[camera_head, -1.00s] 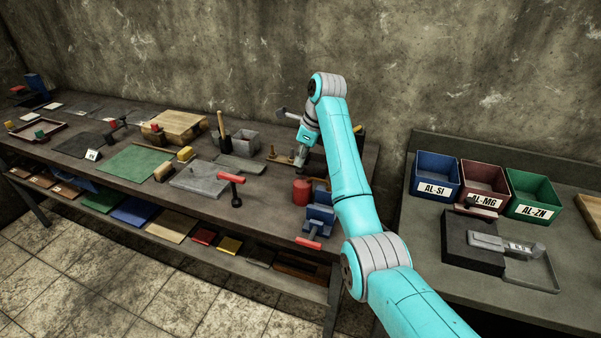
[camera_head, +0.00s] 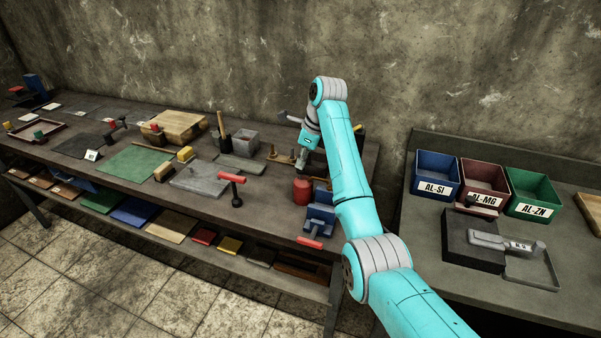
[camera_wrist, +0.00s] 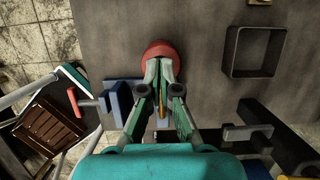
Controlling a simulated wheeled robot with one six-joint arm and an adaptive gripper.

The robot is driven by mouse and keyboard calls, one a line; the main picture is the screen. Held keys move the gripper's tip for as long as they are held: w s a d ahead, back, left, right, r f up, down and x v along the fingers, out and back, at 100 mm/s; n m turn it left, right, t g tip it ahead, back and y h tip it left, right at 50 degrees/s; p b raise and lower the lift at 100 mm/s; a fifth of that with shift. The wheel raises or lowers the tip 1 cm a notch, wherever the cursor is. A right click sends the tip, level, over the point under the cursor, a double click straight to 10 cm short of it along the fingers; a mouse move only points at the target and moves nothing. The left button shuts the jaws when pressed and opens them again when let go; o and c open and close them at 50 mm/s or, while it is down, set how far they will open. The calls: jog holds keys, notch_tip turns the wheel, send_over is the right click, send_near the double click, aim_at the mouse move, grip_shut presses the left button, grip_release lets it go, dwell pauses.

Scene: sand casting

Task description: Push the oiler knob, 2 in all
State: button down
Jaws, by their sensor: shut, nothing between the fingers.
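A red round can (camera_head: 302,190), which looks like the oiler, stands near the right end of the workbench. In the wrist view its red top (camera_wrist: 158,50) shows just beyond my fingertips. No separate knob can be made out; my fingers may cover it. My gripper (camera_wrist: 158,70) is shut and empty, with its tips overlapping the can's near edge in the picture. I cannot tell whether they touch.
A blue vise (camera_head: 319,215) with a red handle stands beside the can, also seen in the wrist view (camera_wrist: 113,106). A grey open box (camera_head: 244,140) stands behind, left. Wooden-handled tools (camera_head: 280,154) lie near my gripper. Labelled bins (camera_head: 437,188) stand on the right table.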

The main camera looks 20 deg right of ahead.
jog(key=shift+f, duration=0.1)
dwell(0.6)
jog(key=shift+f, duration=0.85)
jog(key=shift+r, duration=1.4)
jog(key=shift+f, duration=0.7)
